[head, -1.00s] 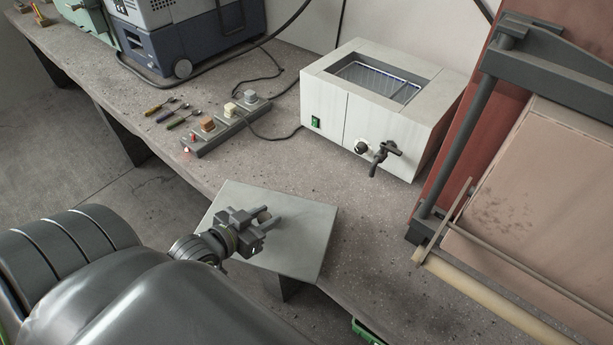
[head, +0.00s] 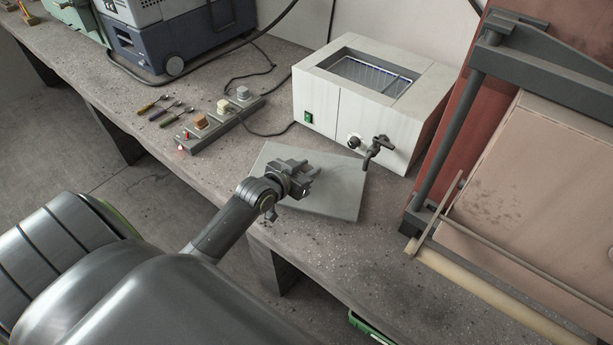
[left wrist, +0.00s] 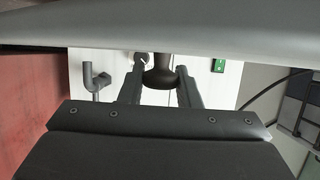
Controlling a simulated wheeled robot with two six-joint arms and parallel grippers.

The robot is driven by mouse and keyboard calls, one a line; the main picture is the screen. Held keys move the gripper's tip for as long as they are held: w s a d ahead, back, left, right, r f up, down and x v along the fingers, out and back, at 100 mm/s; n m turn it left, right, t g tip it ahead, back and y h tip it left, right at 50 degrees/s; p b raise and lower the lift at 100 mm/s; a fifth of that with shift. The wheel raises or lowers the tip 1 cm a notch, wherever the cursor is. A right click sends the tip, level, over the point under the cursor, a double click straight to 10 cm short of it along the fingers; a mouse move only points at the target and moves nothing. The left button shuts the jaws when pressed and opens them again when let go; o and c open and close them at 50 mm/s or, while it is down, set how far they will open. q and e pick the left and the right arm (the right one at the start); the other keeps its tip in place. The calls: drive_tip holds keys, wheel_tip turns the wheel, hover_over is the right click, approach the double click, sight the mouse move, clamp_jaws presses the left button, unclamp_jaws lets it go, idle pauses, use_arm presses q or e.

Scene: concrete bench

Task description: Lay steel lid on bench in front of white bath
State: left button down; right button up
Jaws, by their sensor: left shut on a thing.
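The steel lid (head: 338,197) is a flat grey square plate over the bench in front of the white bath (head: 325,98). I cannot tell whether it touches the bench. My left gripper (head: 307,173) is above the lid, shut on its knob. In the left wrist view the dark knob (left wrist: 159,77) sits between the two fingers, and the lid (left wrist: 160,32) crosses the top as a grey band. The bath's white front (left wrist: 222,92) shows behind, with its green switch and tap. My right gripper is not in view.
A power strip (head: 215,122) with plugs and several small screwdrivers (head: 163,112) lie left of the lid. The bath's black tap (head: 376,148) juts out close to the lid's back edge. A dark metal frame (head: 455,150) stands right. Bare bench lies at the lid's lower right.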

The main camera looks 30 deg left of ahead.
use_arm(q)
drive_tip(key=shift+f, duration=1.6)
drive_tip(key=shift+f+b, duration=0.15)
drive_tip(key=shift+b, duration=0.15)
drive_tip(key=c, duration=1.1)
unclamp_jaws()
drive_tip(key=shift+o, duration=0.2)
drive_tip(key=shift+s+r, duration=0.2)
drive_tip(key=shift+r, duration=0.05)
drive_tip(key=p+v, duration=0.1)
drive_tip(key=v, duration=1)
drive_tip(key=shift+s+r, duration=0.1)
drive_tip(key=shift+s, duration=0.3)
